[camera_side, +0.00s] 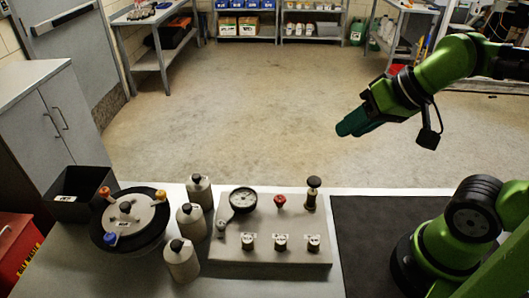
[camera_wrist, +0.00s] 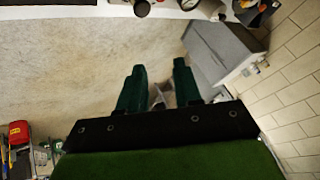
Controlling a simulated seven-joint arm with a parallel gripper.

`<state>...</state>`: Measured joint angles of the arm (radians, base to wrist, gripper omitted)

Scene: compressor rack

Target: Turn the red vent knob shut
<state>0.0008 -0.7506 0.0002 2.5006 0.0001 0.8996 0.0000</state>
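The red vent knob (camera_side: 280,201) stands on the back part of a beige panel (camera_side: 270,263) on the table, between a round gauge (camera_side: 243,199) and a tall dark-topped valve (camera_side: 312,192). My gripper (camera_side: 352,126) is raised well above and to the right of the knob, pointing left, and touches nothing. In the wrist view, the two green fingers of my gripper (camera_wrist: 159,80) are apart with only floor and a cabinet behind them. The wrist view catches only the table edge at its top, and I cannot make out the red knob clearly there.
Three white bottles (camera_side: 181,259) with black caps stand left of the panel. Three labelled small knobs (camera_side: 281,243) line the panel's front. A dark mat (camera_side: 375,225) lies right.

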